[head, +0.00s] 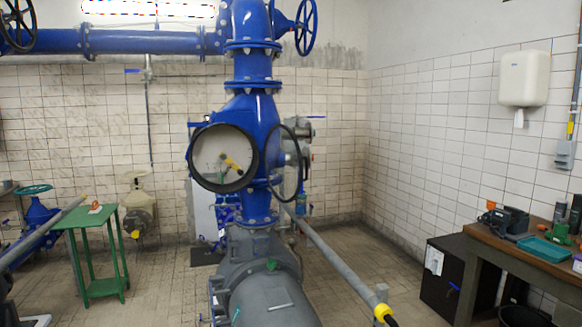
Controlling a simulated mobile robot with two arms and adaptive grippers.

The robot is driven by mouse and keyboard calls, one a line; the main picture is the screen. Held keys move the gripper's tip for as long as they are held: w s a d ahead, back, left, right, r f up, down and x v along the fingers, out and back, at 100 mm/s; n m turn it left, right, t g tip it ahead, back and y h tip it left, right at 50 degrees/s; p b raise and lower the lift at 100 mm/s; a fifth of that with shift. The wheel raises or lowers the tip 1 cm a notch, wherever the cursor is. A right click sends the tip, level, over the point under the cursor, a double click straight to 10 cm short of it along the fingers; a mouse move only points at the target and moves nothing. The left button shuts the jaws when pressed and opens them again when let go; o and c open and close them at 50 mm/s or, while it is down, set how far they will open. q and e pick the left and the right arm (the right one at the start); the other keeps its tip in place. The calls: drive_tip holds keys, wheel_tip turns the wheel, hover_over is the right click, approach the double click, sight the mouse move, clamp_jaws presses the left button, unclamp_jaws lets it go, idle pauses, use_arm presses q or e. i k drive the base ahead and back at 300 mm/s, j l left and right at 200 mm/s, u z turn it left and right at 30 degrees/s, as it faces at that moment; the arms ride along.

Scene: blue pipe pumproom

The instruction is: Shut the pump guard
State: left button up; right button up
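A round guard with a thick dark rim and a pale, clear-looking face (207,160) stands at the blue pipe body in the middle of the head view. A yellow and black handle-like part (232,164) shows within its rim; I cannot tell whether it is on the face or behind it. To its right a thinner dark ring (299,180) is seen at an angle at the other side of the blue body (257,120). The guard's face is turned towards me and looks swung out from that ring; the hinge is not clear. Neither of my grippers shows.
A grey pump housing (272,300) stands low in front. A grey pole (345,268) with a yellow ring slopes down right. A green stand (100,225) is at left, a workbench with tools (510,250) at right.

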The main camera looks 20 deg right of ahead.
sight(301, 180)
drive_tip(key=l+u, duration=0.25)
drive_tip(key=l, duration=1)
drive_tip(key=l+u, duration=0.25)
drive_tip(key=l, duration=1)
drive_tip(key=k, duration=0.05)
